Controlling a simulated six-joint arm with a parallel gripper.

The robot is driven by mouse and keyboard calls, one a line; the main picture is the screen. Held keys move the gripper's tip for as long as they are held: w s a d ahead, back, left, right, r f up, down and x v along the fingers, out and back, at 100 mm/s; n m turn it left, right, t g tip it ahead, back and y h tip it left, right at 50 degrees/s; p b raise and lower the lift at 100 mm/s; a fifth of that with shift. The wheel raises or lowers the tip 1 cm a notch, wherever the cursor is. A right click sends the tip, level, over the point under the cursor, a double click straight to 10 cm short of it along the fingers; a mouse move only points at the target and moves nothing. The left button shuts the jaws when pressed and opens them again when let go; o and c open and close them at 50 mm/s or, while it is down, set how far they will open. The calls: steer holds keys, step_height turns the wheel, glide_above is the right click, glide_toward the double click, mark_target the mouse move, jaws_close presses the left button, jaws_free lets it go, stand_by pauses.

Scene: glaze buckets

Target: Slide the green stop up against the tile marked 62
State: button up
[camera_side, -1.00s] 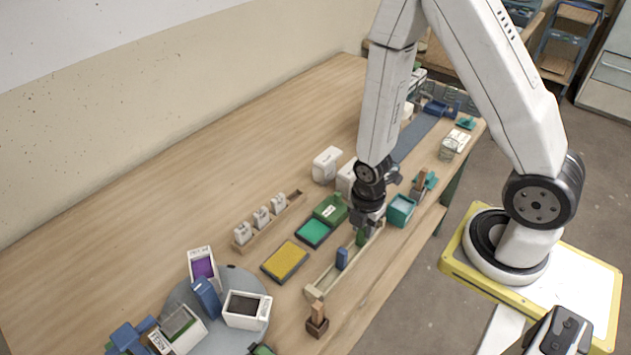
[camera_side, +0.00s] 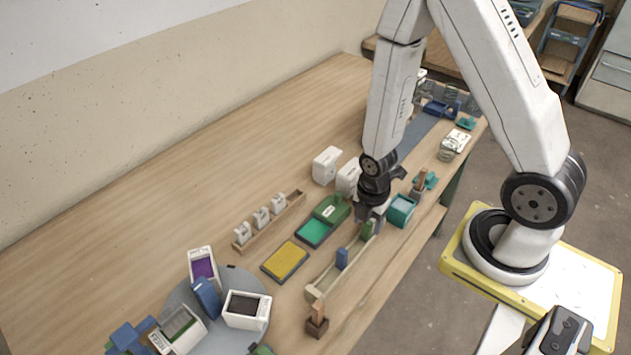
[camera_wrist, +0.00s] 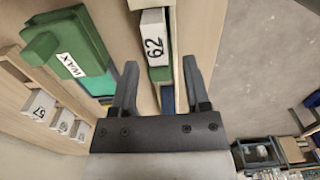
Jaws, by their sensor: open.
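The green stop (camera_side: 367,230) stands in a narrow wooden rail (camera_side: 322,288), just below my gripper (camera_side: 372,214) in the side view. In the wrist view, the tile marked 62 (camera_wrist: 153,40) shows a white face, with green (camera_wrist: 159,74) directly below it. I cannot tell for certain whether tile and stop touch. My gripper (camera_wrist: 160,84) is open, its fingers on either side of the rail and apart from the green piece. A blue block (camera_side: 342,258) stands farther down the rail; blue also shows in the wrist view (camera_wrist: 167,99). The tile is hidden in the side view.
A green WAX container (camera_side: 331,210), a green tray (camera_side: 313,232) and a yellow tray (camera_side: 285,262) lie left of the rail. A teal bin (camera_side: 400,211) stands at right. A rack of small white numbered blocks (camera_side: 262,216) is farther left. The back-left table is clear.

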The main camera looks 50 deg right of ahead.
steer(key=shift+r, duration=3.45)
steer(key=shift+r, duration=0.1)
steer(key=m, duration=0.1)
steer(key=r+m, duration=0.1)
steer(key=w+m, duration=0.1)
steer(key=shift+a+r+m+t, duration=0.25)
steer(key=shift+r+m+t, duration=0.05)
steer(key=shift+r+m, duration=0.1)
step_height(320, 180, up, 7)
steer(key=w+a+m+t, duration=0.1)
steer(key=a+m+t, duration=0.1)
steer(key=m, duration=1.2)
steer(key=shift+w, duration=0.35)
